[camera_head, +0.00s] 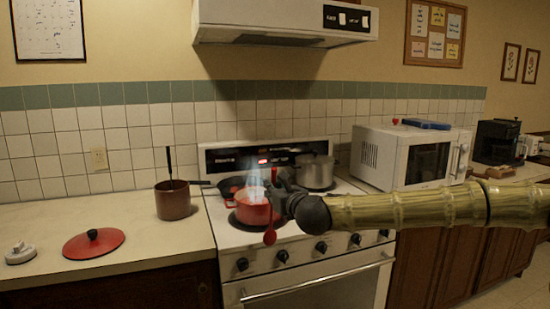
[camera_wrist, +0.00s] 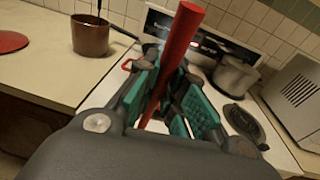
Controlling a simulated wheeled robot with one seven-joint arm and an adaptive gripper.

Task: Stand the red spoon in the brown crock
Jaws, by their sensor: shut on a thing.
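The red spoon (camera_wrist: 180,45) is held upright and slightly tilted between the teal pads of my gripper (camera_wrist: 163,92). Its handle rises above the fingers in the wrist view. In the head view its bowl (camera_head: 270,237) hangs low at the stove's front edge, and my gripper (camera_head: 277,192) is beside the red pot.
A steaming red pot (camera_head: 253,213) sits on the stove (camera_head: 310,258), with a grey pot (camera_head: 315,172) behind. A red lid (camera_head: 80,246) and a small white item (camera_head: 20,253) lie on the left counter. A microwave (camera_head: 410,158) stands right. Counter around the crock is clear.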

